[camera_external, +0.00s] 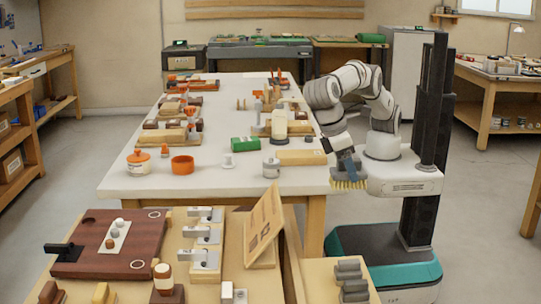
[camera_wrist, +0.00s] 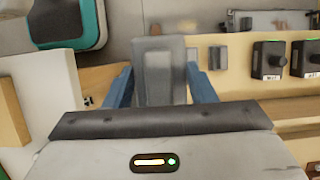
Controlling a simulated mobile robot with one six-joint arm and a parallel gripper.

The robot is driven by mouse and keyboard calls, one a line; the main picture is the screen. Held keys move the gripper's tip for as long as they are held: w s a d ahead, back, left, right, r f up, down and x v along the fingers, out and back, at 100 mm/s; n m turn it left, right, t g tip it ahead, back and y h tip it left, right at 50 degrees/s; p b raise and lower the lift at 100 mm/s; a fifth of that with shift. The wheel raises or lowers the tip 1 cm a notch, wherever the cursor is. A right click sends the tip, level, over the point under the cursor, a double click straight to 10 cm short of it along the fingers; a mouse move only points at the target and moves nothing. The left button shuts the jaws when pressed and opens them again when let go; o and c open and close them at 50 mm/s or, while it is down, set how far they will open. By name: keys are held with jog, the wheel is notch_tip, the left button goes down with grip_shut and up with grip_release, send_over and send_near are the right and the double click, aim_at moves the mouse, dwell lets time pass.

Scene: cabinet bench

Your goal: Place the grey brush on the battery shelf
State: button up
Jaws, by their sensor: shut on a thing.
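My gripper (camera_external: 341,146) is shut on the grey brush (camera_external: 348,164) and holds it in the air beside the right edge of the white table, with its yellow bristles down. In the wrist view my gripper's blue fingers (camera_wrist: 162,88) stand on both sides of the brush (camera_wrist: 162,65), whose grey body shows between them. I cannot tell for sure which surface is the battery shelf.
Black boxes with knobs (camera_wrist: 268,60) stand on a wooden surface at right in the wrist view. A tilted wooden board (camera_external: 264,225) stands on the front bench, left of the cylinders.

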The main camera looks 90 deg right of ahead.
notch_tip(320, 180, down, 25)
jog(key=shift+f+b, duration=0.2)
jog(key=shift+b, duration=0.4)
jog(key=shift+f, duration=0.15)
jog(key=o, duration=1)
jog(key=p+v, duration=0.1)
jog(key=v, duration=1.1)
jog(key=shift+p, duration=0.3)
